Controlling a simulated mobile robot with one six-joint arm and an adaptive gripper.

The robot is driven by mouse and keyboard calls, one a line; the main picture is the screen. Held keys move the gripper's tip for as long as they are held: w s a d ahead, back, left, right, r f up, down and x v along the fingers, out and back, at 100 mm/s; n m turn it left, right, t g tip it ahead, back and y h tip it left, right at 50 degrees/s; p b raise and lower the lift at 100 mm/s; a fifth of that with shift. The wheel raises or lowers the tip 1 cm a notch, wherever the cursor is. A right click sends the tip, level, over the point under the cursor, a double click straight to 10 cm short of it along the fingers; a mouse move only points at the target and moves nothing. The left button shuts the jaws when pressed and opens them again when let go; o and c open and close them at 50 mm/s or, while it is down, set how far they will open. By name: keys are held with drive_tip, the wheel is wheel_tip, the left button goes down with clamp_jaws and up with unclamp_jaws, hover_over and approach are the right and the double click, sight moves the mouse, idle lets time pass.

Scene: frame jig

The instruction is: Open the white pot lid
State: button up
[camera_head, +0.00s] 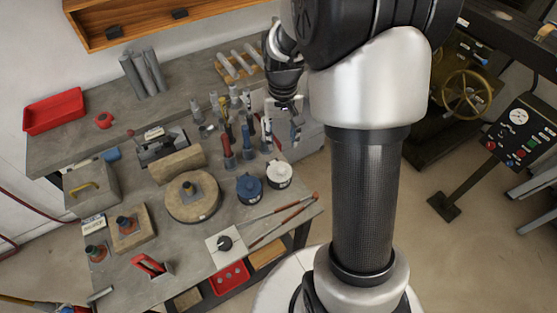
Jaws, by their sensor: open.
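The white pot (279,174) stands near the right edge of the grey workbench, beside a similar blue pot (249,188). Its lid (279,169) sits on top and has a small dark knob. My gripper (297,132) is above and behind the white pot, near the bench's right side, pointing down. It is open, holds nothing that I can see, and is apart from the lid. Its fingers are small and partly blurred against the background.
A round wooden block (192,197) lies left of the pots. Upright tools with red and blue handles (228,150) stand behind them. Long wooden-handled tools (280,215) lie in front. A red tray (54,111) is at the back left.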

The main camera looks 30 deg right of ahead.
sight(281, 169)
wheel_tip(281, 169, down, 14)
drive_tip(key=b, duration=0.3)
drive_tip(key=shift+f+b, duration=0.15)
drive_tip(key=shift+b, duration=0.2)
drive_tip(key=shift+c, duration=0.5)
clamp_jaws()
